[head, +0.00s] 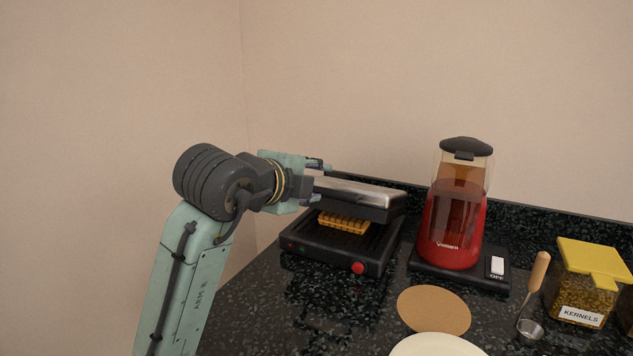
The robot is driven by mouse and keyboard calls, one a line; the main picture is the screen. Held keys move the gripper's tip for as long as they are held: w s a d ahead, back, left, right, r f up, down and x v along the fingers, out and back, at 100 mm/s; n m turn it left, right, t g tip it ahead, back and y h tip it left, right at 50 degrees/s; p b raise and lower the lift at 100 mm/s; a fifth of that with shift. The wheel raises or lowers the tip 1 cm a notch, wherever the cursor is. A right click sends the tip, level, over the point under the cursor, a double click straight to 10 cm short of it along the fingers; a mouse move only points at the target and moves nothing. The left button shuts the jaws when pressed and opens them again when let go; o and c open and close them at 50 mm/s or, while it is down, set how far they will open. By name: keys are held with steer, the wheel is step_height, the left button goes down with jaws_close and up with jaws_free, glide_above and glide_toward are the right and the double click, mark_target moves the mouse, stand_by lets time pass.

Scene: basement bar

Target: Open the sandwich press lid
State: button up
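The sandwich press stands on the dark counter near the back corner. Its lid (350,194), steel on top and black below, is raised partway above the black base (338,248). A yellow-orange waffle-like piece (343,222) lies on the lower plate, in the gap. A red knob sits at the base's front right corner. My gripper (322,182) is at the lid's left end, its fingers apart, one toward the back and one toward the front. I cannot tell whether the fingers touch the lid; its left end is partly hidden behind them.
A red popcorn machine (454,215) stands right of the press on a black base with a switch marked OFF. A yellow-lidded kernels container (586,285) and a wooden-handled scoop (533,286) are farther right. A brown disc (433,310) and a cream plate (434,345) lie in front.

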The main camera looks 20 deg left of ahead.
steer(key=r+p+v, duration=0.1)
steer(key=p+v, duration=0.1)
steer(key=v, duration=0.6)
steer(key=shift+r, duration=0.5)
steer(key=shift+w, duration=0.1)
stand_by(0.7)
